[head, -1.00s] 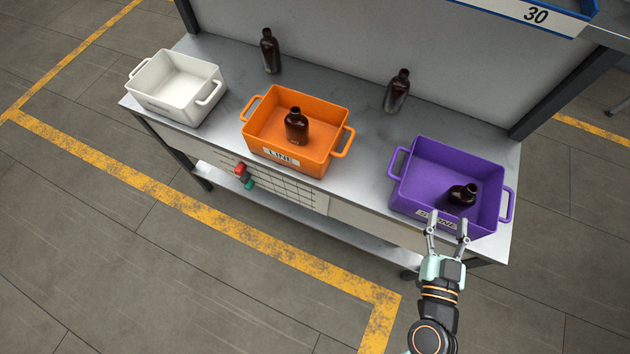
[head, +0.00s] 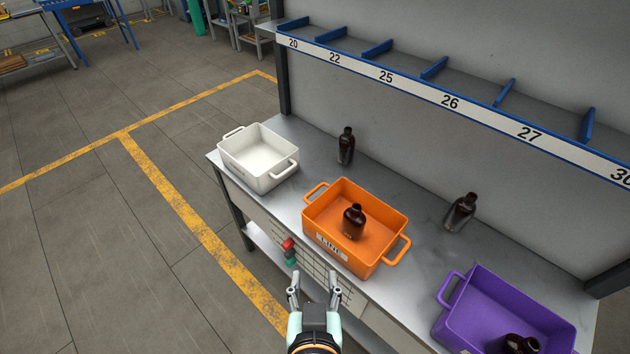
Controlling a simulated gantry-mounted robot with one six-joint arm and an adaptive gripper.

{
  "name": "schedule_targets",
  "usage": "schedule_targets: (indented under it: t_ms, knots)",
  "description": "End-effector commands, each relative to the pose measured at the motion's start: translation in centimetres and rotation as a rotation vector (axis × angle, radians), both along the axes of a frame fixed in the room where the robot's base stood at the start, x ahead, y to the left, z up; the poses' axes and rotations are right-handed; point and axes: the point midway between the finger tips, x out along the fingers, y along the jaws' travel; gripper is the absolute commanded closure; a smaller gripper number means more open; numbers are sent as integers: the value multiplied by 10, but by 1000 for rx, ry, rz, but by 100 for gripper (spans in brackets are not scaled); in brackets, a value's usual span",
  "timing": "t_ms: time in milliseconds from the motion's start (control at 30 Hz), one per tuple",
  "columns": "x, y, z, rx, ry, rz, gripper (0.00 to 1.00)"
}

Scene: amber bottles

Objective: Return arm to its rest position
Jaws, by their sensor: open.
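My gripper (head: 314,287) is open and empty at the bottom of the head view. It appears in front of the bench, below the orange bin in the picture and apart from every bottle and bin. Its two fingers point toward the bench, and the rest of my arm is cut off by the lower edge.
On the bench (head: 402,202) stand a white bin (head: 258,180), an orange bin (head: 385,215) holding a bottle (head: 354,221), and a purple bin (head: 500,310) holding another (head: 520,344). Two bottles (head: 346,146) (head: 461,212) stand at the back. A numbered shelf (head: 440,95) hangs above.

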Motion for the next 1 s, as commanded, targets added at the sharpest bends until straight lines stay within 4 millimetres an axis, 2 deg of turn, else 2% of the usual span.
schedule_targets:
  t_ms: [33,167,300,600,700,800,1000]
  knots:
    - [0,0,26,0,-1,0,49]
    - [0,0,83,0,-1,-1,49]
    - [0,-1,158,0,-1,-2,49]
    - [0,-2,308,0,-1,-4,49]
    - [0,-2,349,0,-1,-6,49]
    - [0,-2,366,0,-1,-7,49]
    - [0,-2,365,0,0,-7,49]
